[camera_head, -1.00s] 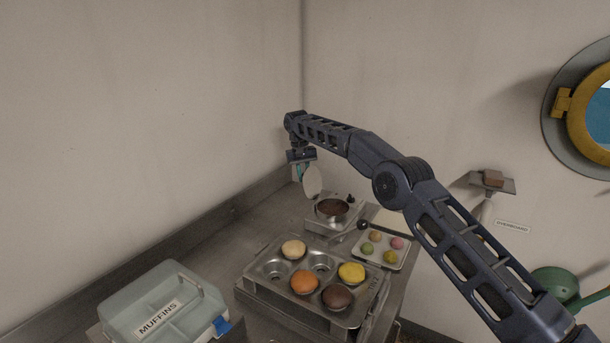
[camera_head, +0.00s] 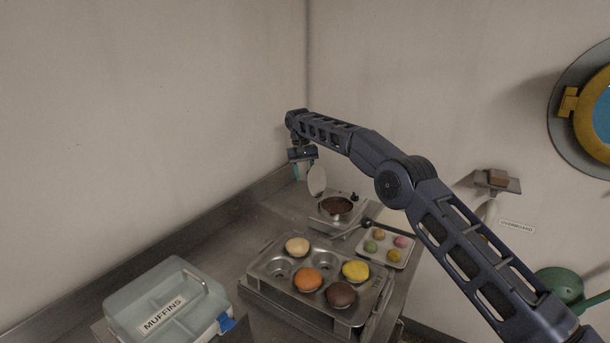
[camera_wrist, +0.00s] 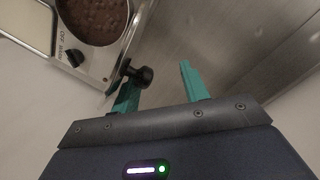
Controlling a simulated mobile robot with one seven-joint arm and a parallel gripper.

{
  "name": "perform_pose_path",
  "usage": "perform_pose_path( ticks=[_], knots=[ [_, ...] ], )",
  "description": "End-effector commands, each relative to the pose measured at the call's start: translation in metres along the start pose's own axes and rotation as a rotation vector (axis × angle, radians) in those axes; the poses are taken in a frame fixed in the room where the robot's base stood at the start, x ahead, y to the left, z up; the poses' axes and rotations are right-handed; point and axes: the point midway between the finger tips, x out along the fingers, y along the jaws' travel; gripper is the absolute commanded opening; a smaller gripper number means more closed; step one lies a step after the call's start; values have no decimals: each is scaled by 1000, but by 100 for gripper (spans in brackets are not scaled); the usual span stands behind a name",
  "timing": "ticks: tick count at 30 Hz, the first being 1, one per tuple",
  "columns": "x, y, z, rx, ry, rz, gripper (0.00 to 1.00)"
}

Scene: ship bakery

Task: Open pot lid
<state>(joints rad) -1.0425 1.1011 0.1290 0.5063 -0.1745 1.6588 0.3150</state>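The pot (camera_head: 336,205) holds a dark brown mass and sits in a metal heater at the back of the counter. It also shows at the top left of the wrist view (camera_wrist: 92,18). The pale round lid (camera_head: 317,180) stands raised and nearly upright at the pot's back left side, so the pot's mouth is uncovered. My gripper (camera_head: 297,171) is just left of the lid, pointing down. In the wrist view my gripper (camera_wrist: 162,88) has its teal fingers apart. A black knob (camera_wrist: 140,75) is beside the left finger; whether they touch is unclear.
A muffin tin (camera_head: 277,269) with several coloured muffins stands in front of the pot. A small tray (camera_head: 387,257) of coloured pieces lies right of it. A clear muffin box (camera_head: 170,297) is at the front left. Walls close off the counter's back corner.

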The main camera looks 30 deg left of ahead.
Motion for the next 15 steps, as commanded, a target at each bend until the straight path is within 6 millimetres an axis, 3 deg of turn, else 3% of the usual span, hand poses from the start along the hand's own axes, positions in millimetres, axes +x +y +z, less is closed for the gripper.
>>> perform_pose_path(
  ticks=[15],
  knots=[
    [-4, 5, 2, 2, 23, -21, 43]
  ],
)
